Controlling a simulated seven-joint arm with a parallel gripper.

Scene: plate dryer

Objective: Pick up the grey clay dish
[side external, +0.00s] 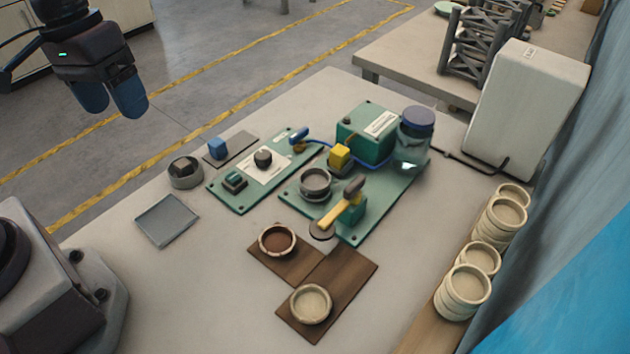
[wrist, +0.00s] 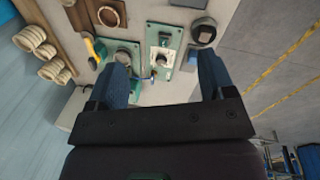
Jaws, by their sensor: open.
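A round grey dish (side external: 315,183) sits on the green board right of the table's middle, beside a yellow-handled lever; it also shows in the wrist view (wrist: 122,57), near the left finger. A second round grey dish (side external: 186,172), holding a dark block, stands on the table left of the boards. A brown-filled dish (side external: 277,240) and a beige dish (side external: 311,304) sit on brown wooden boards. My gripper (side external: 113,110) is open and empty, raised at the upper left, well apart from all the dishes. Its blue fingers (wrist: 163,65) stand wide apart in the wrist view.
A teal box (side external: 366,132), a blue-lidded jar (side external: 413,140) and a blue cable crowd the back of the green board. Stacked beige dishes (side external: 466,290) line the right edge. A flat grey tile (side external: 167,220) lies at the left. The table's front is clear.

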